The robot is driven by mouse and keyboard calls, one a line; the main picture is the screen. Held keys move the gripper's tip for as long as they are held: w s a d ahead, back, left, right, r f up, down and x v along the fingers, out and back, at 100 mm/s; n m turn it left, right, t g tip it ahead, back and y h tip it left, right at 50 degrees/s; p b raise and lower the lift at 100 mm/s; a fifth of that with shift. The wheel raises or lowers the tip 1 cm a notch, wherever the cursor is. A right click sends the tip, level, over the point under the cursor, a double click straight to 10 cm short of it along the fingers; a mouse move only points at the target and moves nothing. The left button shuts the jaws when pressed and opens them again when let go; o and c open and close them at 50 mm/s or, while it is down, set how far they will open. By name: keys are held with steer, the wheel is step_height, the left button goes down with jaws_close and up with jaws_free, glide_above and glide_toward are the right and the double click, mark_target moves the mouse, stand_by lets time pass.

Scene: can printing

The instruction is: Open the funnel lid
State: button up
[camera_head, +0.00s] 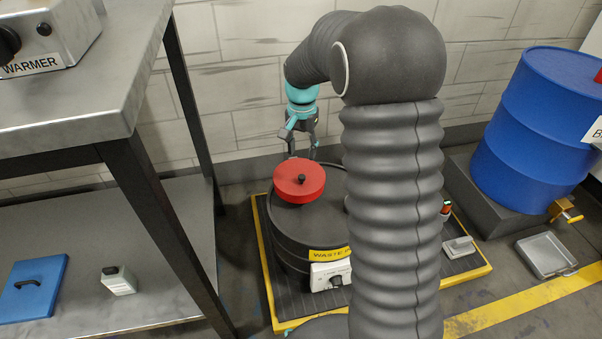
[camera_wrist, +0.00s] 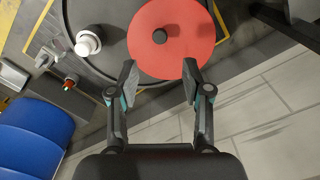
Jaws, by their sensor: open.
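The red round lid (camera_head: 299,184) with a small black knob (camera_head: 301,178) sits on top of the black waste drum (camera_head: 300,234). In the wrist view the red lid (camera_wrist: 172,38) and its knob (camera_wrist: 159,36) show beyond the fingertips, and the lid looks flat on the drum top (camera_wrist: 98,22). My gripper (camera_head: 301,150) is open and empty, above and behind the lid and apart from it. In the wrist view my gripper (camera_wrist: 160,82) has its two fingers spread, with the knob ahead of the gap between them.
A white round part (camera_wrist: 88,43) stands on the drum top beside the lid. A blue barrel (camera_head: 545,125) with a tap stands at the right, a metal tray (camera_head: 546,256) on the floor below. A metal table (camera_head: 75,85) is at the left. A tiled wall is behind my gripper.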

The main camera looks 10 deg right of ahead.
mark_target(301, 176)
step_height(301, 176, down, 9)
steer(key=shift+f+b, duration=0.1)
steer(key=shift+b, duration=0.2)
jaws_close()
steer(key=shift+a, duration=0.15)
